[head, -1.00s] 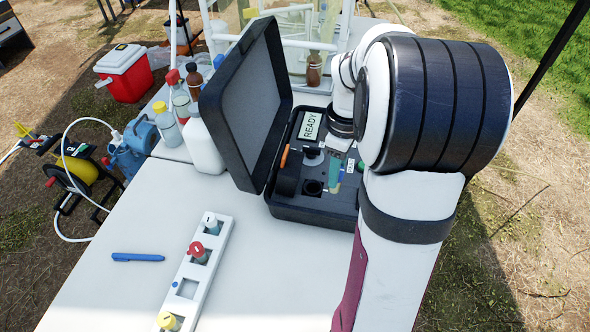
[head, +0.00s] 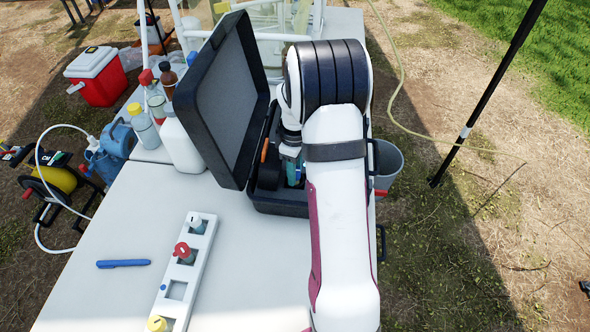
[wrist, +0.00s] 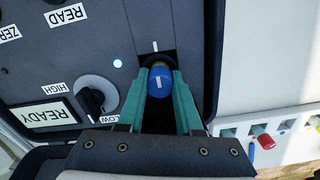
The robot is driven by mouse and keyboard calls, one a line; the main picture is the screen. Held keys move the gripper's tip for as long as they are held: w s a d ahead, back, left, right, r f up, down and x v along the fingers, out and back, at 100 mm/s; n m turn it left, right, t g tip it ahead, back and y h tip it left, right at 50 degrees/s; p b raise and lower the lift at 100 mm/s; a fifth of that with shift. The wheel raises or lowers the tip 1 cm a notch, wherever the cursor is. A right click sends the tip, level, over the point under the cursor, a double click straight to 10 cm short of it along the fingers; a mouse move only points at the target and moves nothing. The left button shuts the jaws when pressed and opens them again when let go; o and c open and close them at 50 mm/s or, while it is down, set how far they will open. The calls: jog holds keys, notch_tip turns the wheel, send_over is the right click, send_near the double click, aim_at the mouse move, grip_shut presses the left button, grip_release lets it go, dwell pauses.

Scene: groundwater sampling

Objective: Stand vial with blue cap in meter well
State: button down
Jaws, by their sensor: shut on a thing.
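My gripper (wrist: 159,76) has teal fingers closed on the sides of the blue cap (wrist: 160,84) of a vial. Little of the vial's body shows below the cap. The cap is over the dark meter well (wrist: 155,60) in the meter's panel (wrist: 115,65); I cannot tell how deep the vial is in it. In the head view my gripper (head: 292,168) points down into the open black meter case (head: 275,203). My arm hides the blue cap and most of the panel there.
The case's raised lid (head: 225,105) stands close on the left. A white rack (head: 200,250) holds white-, red- and yellow-capped vials and has an empty slot. A blue pen (head: 123,263) lies left of it. Bottles crowd the table behind.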

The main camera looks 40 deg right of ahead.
jog(key=shift+f, duration=0.2)
jog(key=shift+f, duration=0.45)
jog(key=c, duration=0.6)
grip_release()
notch_tip(320, 180, up, 13)
jog(key=s+a+r+m, duration=0.2)
jog(key=s+a+r, duration=0.1)
jog(key=a, duration=0.4)
jog(key=s+a+m, duration=0.3)
jog(key=s+a, duration=0.2)
jog(key=s, duration=0.1)
jog(key=s+a+m+y, duration=0.1)
jog(key=s+a+m, duration=0.2)
jog(key=s+a, duration=0.3)
jog(key=s+a+m, duration=0.3)
jog(key=s+a, duration=0.3)
jog(key=s, duration=0.2)
jog(key=shift+s+a+f+m+y, duration=0.2)
jog(key=shift+s+f+m+y, duration=0.1)
jog(key=shift+f+y, duration=0.1)
